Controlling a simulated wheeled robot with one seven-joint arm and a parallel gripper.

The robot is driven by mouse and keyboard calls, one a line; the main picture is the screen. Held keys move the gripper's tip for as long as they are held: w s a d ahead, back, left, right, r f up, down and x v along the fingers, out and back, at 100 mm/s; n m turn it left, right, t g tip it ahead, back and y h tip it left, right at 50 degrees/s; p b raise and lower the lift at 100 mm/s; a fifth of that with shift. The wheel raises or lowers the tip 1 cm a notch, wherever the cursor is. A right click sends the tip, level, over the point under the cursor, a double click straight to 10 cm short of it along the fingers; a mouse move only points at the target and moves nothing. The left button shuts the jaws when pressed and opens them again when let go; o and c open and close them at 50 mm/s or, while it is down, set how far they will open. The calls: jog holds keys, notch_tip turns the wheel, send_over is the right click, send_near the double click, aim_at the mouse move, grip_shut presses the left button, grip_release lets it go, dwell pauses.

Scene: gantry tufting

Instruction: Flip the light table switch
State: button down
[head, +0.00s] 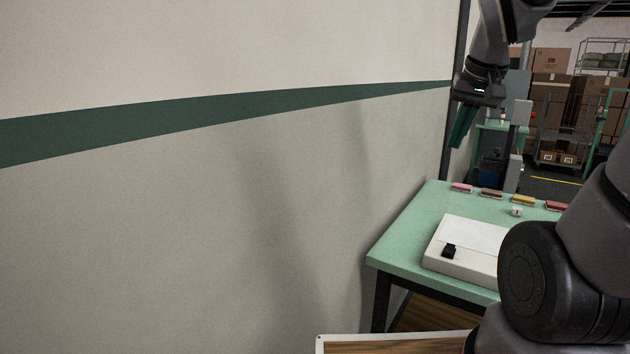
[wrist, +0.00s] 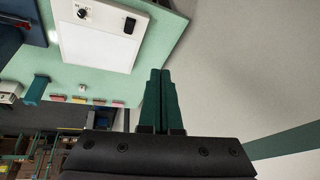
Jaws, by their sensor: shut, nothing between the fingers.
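The light table (head: 458,259) is a flat white box with a pale panel, lying on a green table. A black rocker switch (head: 449,251) sits on its near left corner in the head view. In the wrist view the light table (wrist: 65,48) is at the upper left, with the black switch (wrist: 129,25) at its right end and a round black knob (wrist: 83,13) at its left. My gripper (head: 463,127) hangs above and behind the table's far left corner, apart from the switch. Its green fingers (wrist: 161,72) are together and empty.
The green table (head: 412,226) stands beside a plain wall (head: 250,200) with a green stripe. Several small coloured blocks (head: 491,193) line its far edge, with a small white object (head: 516,211) nearby. Boxes and cage carts (head: 552,105) stand far back.

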jog(key=s+a+r+t+y, duration=0.1)
jog(key=s+a+r+t, duration=0.1)
jog(key=s+r, duration=0.3)
jog(key=s+a, duration=0.1)
jog(key=s, duration=0.2)
jog(key=shift+a+m+y, duration=0.4)
jog(key=w+d+f+n+g, duration=0.2)
jog(key=w+d+f+n, duration=0.2)
jog(key=w+f+n, duration=0.1)
jog(key=w+d+f+n+g+h, duration=0.1)
jog(key=w+d+f+n, duration=0.3)
jog(key=w+f, duration=0.4)
jog(key=w+d+f+n+g+h, duration=0.1)
jog(key=w+d+f+n+g, duration=0.2)
jog(key=w+f+n, duration=0.3)
notch_tip(320, 180, down, 2)
jog(key=shift+w+d+f, duration=0.25)
jog(key=shift+d, duration=0.55)
